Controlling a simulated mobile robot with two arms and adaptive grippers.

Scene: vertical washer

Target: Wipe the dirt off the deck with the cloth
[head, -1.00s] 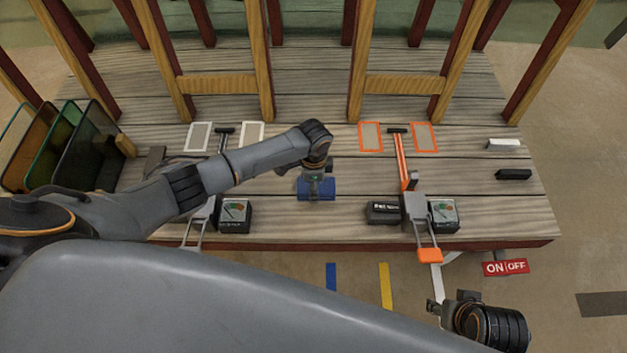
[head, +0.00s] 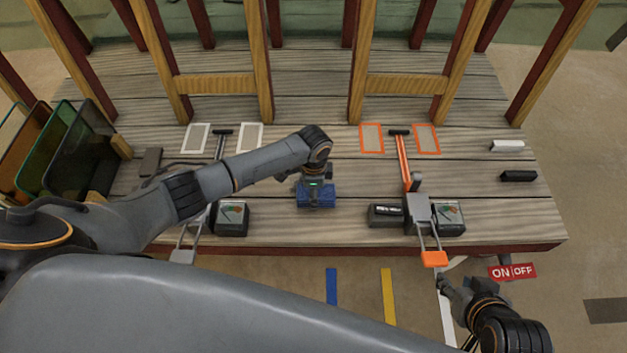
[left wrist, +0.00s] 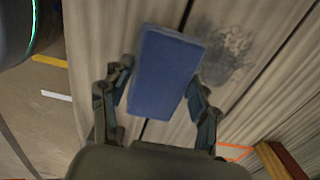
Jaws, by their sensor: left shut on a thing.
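The cloth (head: 316,200) is a blue block-like piece at the middle of the wooden deck (head: 330,222). My left gripper (head: 315,184) is above it and shut on it. In the left wrist view the cloth (left wrist: 165,70) sits between the two fingers. A dark grey smudge of dirt (left wrist: 222,52) lies on the planks just right of the cloth there. I cannot make out the dirt in the head view. Whether the cloth touches the deck I cannot tell. My right gripper (head: 445,287) is low at the right, off the deck's front edge; its fingers are too small to read.
Two lever units, one grey (head: 232,217) and one with an orange handle (head: 434,258), flank the cloth. Wooden frames (head: 215,86) stand at the back. Coloured panels (head: 80,150) stand at the left. White (head: 507,146) and black (head: 518,176) blocks lie at the right.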

